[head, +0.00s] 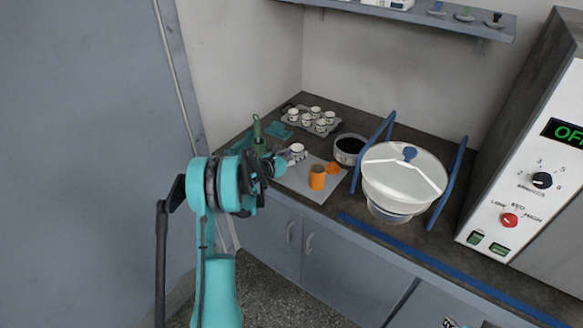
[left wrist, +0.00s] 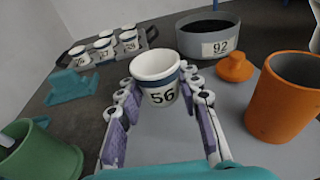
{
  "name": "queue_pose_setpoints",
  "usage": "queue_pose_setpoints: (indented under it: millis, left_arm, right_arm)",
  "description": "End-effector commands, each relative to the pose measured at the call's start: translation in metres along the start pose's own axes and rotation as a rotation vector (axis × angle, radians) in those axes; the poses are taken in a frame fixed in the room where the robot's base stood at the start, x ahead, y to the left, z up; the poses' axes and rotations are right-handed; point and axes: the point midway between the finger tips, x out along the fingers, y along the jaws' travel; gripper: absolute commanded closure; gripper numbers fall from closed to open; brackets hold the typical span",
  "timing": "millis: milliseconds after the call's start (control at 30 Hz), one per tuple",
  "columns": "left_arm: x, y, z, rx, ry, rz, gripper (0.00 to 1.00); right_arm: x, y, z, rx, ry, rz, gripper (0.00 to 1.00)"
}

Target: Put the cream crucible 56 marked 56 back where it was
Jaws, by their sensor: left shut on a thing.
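The cream crucible 56 (left wrist: 158,83) has a dark blue band and the number 56 facing me in the left wrist view. My left gripper (left wrist: 162,100) is shut on it, with a finger on each side. In the head view the crucible (head: 297,149) is at the tip of my left gripper (head: 287,157), over the far left part of the grey mat. I cannot tell whether its base touches the mat. A tray (head: 337,127) with several similar banded crucibles stands behind it. My right gripper is not in view.
A grey dish marked 92 (left wrist: 211,40), an orange cup (left wrist: 284,98) and an orange lid (left wrist: 235,67) stand to the right. A teal block (left wrist: 73,86) and a green cup (left wrist: 40,153) are to the left.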

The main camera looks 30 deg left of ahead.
Motion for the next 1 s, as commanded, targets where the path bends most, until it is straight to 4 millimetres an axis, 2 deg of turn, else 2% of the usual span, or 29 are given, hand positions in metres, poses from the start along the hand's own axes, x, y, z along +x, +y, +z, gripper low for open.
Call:
queue_pose_setpoints:
  millis: [100,267,500,867,900,967,1000]
  left_arm:
    - [-0.004,0.013,-0.01,-0.001,0.0,0.0,0.96]
    - [-0.004,0.016,-0.018,-0.001,-0.001,-0.001,0.96]
    - [0.003,0.016,-0.051,-0.001,0.0,-0.001,0.96]
    - [0.003,0.016,-0.053,-0.001,0.0,-0.001,0.96]
    - [0.003,0.016,-0.052,-0.001,0.0,-0.001,0.58]
    - [0.003,0.016,-0.052,-0.001,0.0,-0.001,0.45]
    - [0.003,0.016,-0.052,-0.001,0.0,-0.001,0.45]
  right_arm:
    - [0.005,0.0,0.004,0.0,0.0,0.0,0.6]
    - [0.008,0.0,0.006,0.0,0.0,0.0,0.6]
    - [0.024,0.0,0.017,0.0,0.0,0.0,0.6]
    - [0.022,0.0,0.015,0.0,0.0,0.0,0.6]
    - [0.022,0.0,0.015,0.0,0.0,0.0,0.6]
    - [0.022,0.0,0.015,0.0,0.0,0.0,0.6]
    - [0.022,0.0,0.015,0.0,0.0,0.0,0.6]
